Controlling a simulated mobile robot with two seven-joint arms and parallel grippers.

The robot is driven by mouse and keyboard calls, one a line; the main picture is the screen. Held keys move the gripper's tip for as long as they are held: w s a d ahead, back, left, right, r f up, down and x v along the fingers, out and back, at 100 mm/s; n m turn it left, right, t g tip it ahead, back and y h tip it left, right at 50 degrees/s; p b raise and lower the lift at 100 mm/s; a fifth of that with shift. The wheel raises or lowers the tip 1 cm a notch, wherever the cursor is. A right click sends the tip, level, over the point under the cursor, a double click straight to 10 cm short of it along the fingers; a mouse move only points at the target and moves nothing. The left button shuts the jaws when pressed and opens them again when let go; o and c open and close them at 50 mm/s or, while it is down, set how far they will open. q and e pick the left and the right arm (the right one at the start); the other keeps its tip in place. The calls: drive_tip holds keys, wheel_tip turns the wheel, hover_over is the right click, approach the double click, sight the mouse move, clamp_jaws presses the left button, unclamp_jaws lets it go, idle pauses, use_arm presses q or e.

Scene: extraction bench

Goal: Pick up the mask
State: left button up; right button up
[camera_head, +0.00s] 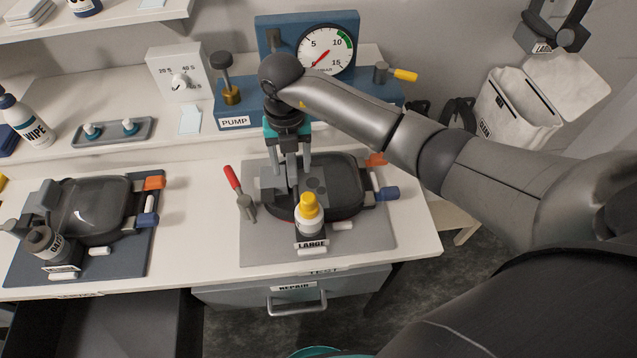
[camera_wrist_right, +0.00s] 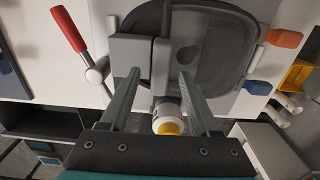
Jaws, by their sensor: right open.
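Two dark, rounded masks with see-through visors lie on the bench. The right mask (camera_head: 345,190) is on a grey mat (camera_head: 262,247) labelled LARGE; it also shows in the wrist view (camera_wrist_right: 215,45). The left mask (camera_head: 98,200) is on a blue-grey mat (camera_head: 120,262). My right gripper (camera_head: 292,182) is open, pointing down over the left part of the right mask. My left gripper is not in view.
A drawer (camera_head: 296,296) is below the bench.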

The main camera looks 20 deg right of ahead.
drive_tip(key=shift+f, duration=0.5)
clamp_jaws()
drive_tip(key=shift+w+r, duration=0.1)
idle(1.0)
